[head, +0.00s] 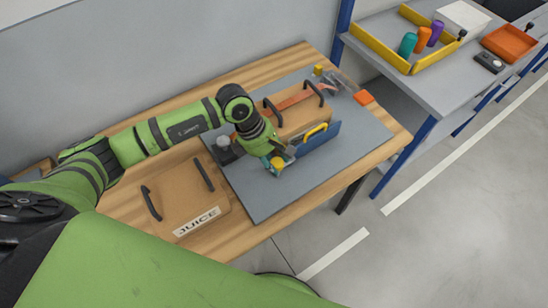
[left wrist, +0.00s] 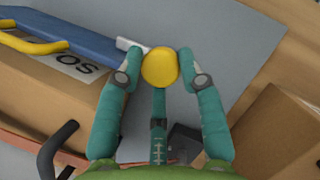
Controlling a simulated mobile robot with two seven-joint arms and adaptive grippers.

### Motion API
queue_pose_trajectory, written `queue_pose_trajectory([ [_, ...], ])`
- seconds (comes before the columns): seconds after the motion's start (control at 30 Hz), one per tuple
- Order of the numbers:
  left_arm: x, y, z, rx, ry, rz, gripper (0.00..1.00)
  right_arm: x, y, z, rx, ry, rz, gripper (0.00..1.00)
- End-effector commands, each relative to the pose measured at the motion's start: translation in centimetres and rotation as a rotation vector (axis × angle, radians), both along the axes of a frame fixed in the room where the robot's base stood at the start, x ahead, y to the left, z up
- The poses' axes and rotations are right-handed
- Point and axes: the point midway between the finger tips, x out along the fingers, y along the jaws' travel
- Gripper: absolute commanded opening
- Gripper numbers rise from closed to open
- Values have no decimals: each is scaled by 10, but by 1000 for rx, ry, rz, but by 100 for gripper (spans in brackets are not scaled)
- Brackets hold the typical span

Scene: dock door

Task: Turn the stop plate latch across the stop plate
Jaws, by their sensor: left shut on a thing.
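The blue stop plate (head: 318,139) stands along the front of a brown box (head: 305,115) and has a yellow handle (head: 316,131). In the left wrist view the plate (left wrist: 70,40) runs off to the upper left. The stop plate latch shows as a round yellow knob (left wrist: 160,67) with a pale grey bar (left wrist: 131,45) beside it, close to the plate's near end. How far the bar overlaps the plate is unclear. My left gripper (head: 279,162) is shut on the knob, one teal finger on each side. My right gripper is in neither view.
The box has black handles and an orange strap. A grey mat (head: 262,205) lies under it, clear in front. A box marked JUICE (head: 180,196) lies left on the wooden table. An orange block (head: 363,97) lies beyond the plate. A side bench (head: 430,85) holds a yellow-edged tray.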

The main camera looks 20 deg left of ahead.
Motion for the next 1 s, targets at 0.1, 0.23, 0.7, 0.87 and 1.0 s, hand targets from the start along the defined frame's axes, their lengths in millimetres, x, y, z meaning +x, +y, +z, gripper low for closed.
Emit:
queue_pose_trajectory([
  [0.1, -2, -4, 0, -9, 2, -5, 60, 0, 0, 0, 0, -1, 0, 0],
  [0.23, -1, -3, 0, -6, 2, -4, 60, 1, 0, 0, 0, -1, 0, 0],
  [0.7, -1, 15, 40, -2, -5, -3, 60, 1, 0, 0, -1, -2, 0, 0],
  [0.87, -4, 28, 72, -3, -2, -2, 60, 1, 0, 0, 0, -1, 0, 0],
  [1.0, -5, 36, 95, -4, -2, -3, 60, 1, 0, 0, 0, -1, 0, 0],
])
